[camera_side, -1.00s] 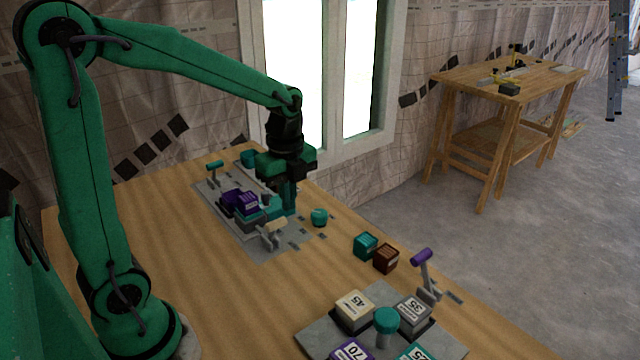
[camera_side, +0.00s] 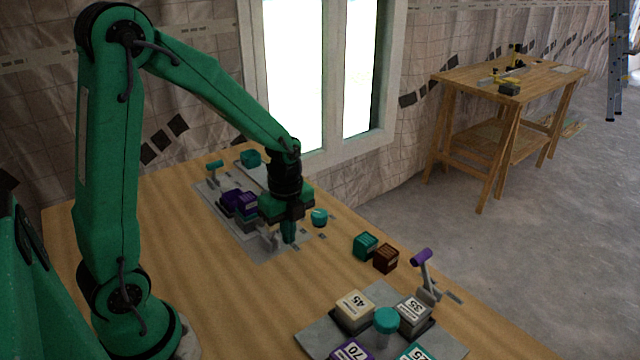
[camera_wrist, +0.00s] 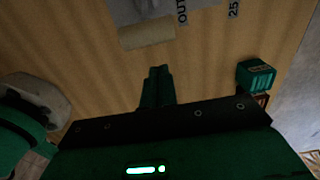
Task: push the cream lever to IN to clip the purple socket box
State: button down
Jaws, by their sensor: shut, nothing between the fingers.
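My gripper (camera_side: 289,241) is shut and empty, pointing down at the near end of the grey panel in the side view. The wrist view shows its closed fingers (camera_wrist: 157,72) just short of the cream lever's bar-shaped handle (camera_wrist: 147,33), with a gap in the picture. An OUT label lies beside the handle. In the side view my gripper hides most of the lever; its grey linkage (camera_side: 268,238) shows to the left. The purple socket box (camera_side: 246,206) sits on the panel beyond the lever, partly behind my gripper. I cannot tell whether it is clipped.
A teal-handled lever (camera_side: 214,167) stands at the panel's far end. A teal knob (camera_side: 319,217) stands right of my gripper. Teal (camera_side: 365,245) and brown (camera_side: 386,258) boxes, a purple-handled lever (camera_side: 423,262) and a grey plate (camera_side: 314,337) with labelled blocks lie nearer.

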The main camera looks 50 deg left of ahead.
jog(key=shift+a+r, duration=0.2)
jog(key=shift+a, duration=0.45)
jog(key=shift+a+r, duration=0.2)
jog(key=shift+a, duration=0.4)
